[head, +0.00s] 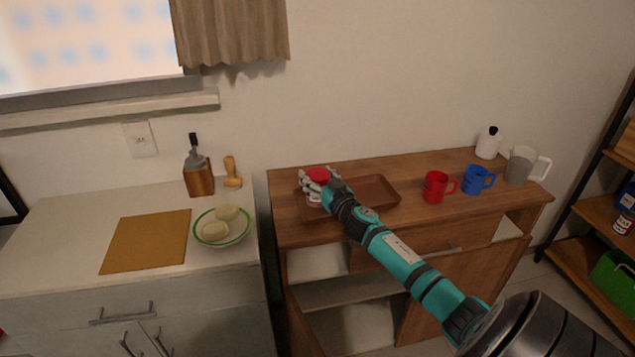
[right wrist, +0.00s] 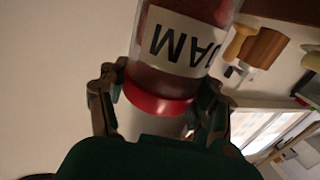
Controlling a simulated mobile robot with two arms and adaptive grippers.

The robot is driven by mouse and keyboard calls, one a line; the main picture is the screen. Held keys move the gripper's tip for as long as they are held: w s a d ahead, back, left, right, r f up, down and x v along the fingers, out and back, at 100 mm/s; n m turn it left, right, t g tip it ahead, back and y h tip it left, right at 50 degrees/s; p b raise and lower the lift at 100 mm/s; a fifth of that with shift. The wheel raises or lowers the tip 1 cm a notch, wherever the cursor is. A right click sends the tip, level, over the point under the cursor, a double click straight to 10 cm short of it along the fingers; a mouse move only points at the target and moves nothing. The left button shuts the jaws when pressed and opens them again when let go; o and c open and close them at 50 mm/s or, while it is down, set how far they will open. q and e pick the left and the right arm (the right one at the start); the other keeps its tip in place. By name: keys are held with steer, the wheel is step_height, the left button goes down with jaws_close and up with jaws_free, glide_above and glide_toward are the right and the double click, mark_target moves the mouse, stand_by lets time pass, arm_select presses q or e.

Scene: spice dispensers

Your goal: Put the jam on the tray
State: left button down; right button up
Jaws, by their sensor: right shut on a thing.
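The jam jar shows in the right wrist view (right wrist: 178,50) with a red lid and a white label reading JAM, upside down in that picture. My right gripper (right wrist: 160,105) is shut on the jar near its lid. In the head view the red lid of the jam (head: 318,174) shows between the fingers of my right gripper (head: 316,184). The brown tray (head: 375,190) lies on the wooden cabinet, and the jar is over its left part. I cannot tell whether the jar touches the tray. My left gripper is not in view.
A red mug (head: 436,187), a blue mug (head: 477,180), a grey pitcher (head: 520,166) and a white bottle (head: 488,144) stand right of the tray. The counter at left holds a bowl (head: 221,226), a cutting board (head: 147,241) and a utensil block (head: 198,178).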

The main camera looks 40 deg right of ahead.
steer(key=shift+f, duration=0.8)
steer(key=shift+f, duration=0.2)
steer(key=o, duration=1.4)
steer(key=shift+o, duration=0.2)
steer(key=shift+r, duration=0.2)
steer(key=shift+s+f, duration=0.1)
steer(key=shift+s, duration=0.1)
steer(key=v, duration=1.1)
steer(key=shift+s+a+b, duration=0.15)
steer(key=shift+s+b, duration=0.15)
steer(key=shift+b, duration=0.05)
